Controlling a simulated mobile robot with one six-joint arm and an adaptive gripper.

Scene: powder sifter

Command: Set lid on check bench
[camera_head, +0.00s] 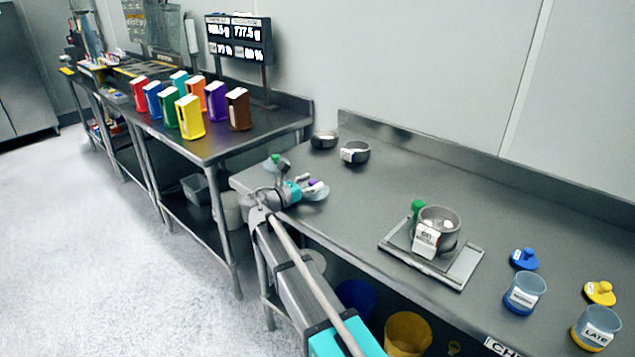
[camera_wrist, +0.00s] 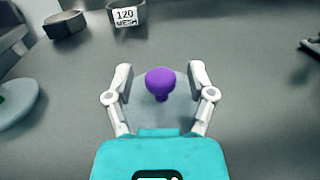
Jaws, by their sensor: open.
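A clear round lid (camera_wrist: 150,105) with a purple knob (camera_wrist: 160,83) lies on the steel bench (camera_head: 400,190); the lid also shows in the head view (camera_head: 318,195). My gripper (camera_wrist: 160,78) is open, with its fingers on either side of the purple knob and visible gaps to both. In the head view my gripper (camera_head: 307,184) is low over the bench's left end and partly covers this lid. A second lid (camera_wrist: 14,102) lies to the left, and in the head view it has a dark green knob (camera_head: 276,160).
Two sieve rings (camera_head: 355,153) (camera_head: 324,140) stand behind. A flat scale (camera_head: 462,272) bears a labelled metal sieve (camera_head: 446,217). Blue (camera_head: 525,259) and yellow (camera_head: 600,293) lids lie near labelled cups (camera_head: 525,292) at right. Coloured containers (camera_head: 190,117) stand on the left bench. The bench's middle is largely clear.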

